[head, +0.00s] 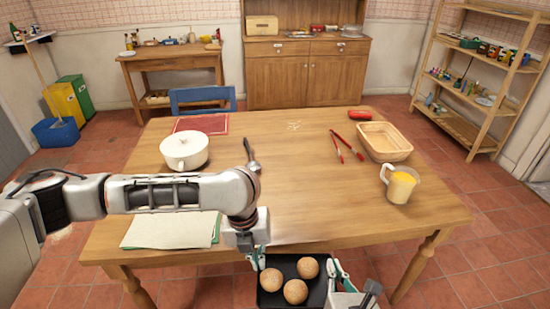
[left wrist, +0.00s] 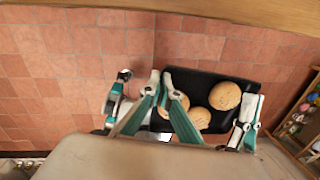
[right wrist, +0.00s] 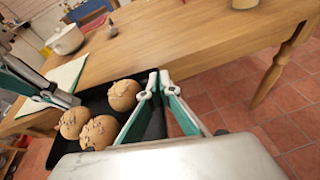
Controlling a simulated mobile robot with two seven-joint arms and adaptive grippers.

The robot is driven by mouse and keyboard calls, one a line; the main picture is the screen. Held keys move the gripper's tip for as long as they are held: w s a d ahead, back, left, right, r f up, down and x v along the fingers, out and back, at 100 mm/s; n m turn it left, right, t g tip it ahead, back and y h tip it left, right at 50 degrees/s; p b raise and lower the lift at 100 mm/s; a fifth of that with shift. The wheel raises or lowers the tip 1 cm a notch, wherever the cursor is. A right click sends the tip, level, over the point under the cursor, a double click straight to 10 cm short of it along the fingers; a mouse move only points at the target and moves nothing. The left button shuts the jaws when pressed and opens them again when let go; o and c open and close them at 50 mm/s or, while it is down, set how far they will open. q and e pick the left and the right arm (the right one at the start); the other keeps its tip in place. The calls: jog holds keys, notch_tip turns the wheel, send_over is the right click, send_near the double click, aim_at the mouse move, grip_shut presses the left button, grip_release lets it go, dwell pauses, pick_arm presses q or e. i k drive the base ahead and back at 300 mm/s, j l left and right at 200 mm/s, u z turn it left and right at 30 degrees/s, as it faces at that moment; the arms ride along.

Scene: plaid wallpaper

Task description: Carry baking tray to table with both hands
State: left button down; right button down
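The black baking tray (head: 318,289) is in front of the table's near edge, over the floor, with three round brown rolls (head: 295,291) in it. The tray also shows in the left wrist view (left wrist: 205,82) and the right wrist view (right wrist: 96,103). My left gripper (head: 261,262) is shut on the tray's left rim; its fingertips (left wrist: 162,88) meet there. My right gripper (head: 333,272) is shut on the right rim; its fingertips (right wrist: 158,84) pinch the edge. The wooden table (head: 290,200) has a bare middle. My left arm hides part of its left side.
On the table are a white lidded pot (head: 184,152), paper sheets (head: 165,231), a ladle (head: 251,157), red tongs (head: 346,146), a wooden basket (head: 385,141), a yellow-filled jug (head: 399,186) and a red item (head: 359,115). A blue chair (head: 202,98) stands behind.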

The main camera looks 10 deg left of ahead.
aim_at(301, 208)
jog(key=i, duration=1)
